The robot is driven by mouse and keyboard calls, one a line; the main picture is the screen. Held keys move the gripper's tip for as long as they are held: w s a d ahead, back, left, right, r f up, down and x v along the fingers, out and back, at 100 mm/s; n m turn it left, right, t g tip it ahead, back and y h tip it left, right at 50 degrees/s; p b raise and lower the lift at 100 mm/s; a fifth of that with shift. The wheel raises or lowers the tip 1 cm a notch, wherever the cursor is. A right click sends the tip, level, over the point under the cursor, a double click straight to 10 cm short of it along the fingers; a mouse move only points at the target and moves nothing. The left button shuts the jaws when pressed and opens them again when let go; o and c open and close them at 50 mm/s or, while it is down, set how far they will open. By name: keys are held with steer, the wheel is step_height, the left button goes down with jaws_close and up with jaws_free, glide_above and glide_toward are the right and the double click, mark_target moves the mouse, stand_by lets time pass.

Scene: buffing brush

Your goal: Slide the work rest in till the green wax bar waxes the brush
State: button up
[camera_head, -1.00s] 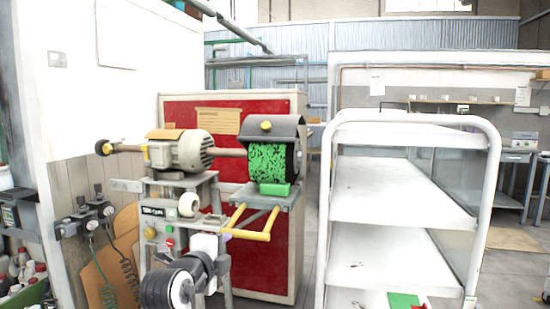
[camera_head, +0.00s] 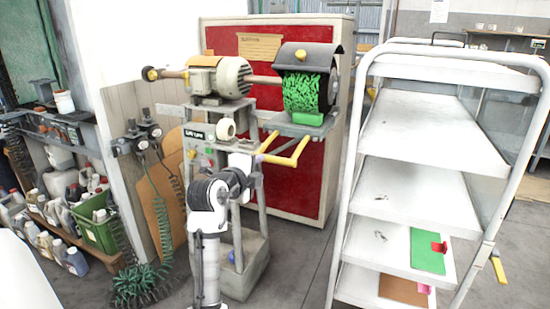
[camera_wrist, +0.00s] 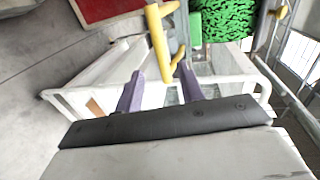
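The brush (camera_head: 302,92), mottled green, sits under a dark hood at the right end of the motor shaft. The green wax bar (camera_head: 307,118) lies on the grey work rest (camera_head: 290,126) just below the brush; I cannot tell if they touch. The wax bar also shows in the wrist view (camera_wrist: 195,30), beside the brush (camera_wrist: 228,20). A yellow handle (camera_head: 288,158) sticks out from the rest towards me. My gripper (camera_wrist: 160,72) is open, its two purple fingers spread, with the handle's near end (camera_wrist: 158,45) showing between them. I cannot tell the depth between them.
A white shelf cart (camera_head: 400,190) stands close on the right, with a green board (camera_head: 428,250) on a lower shelf. A red panel (camera_head: 300,180) stands behind the machine. Bottles and a green crate (camera_head: 98,232) are at the left. Grey floor shows between machine and cart.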

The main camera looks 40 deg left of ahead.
mark_target(272, 161)
steer(key=p+x, duration=0.2)
steer(key=x, duration=0.8)
steer(key=shift+w, duration=0.3)
jaws_close()
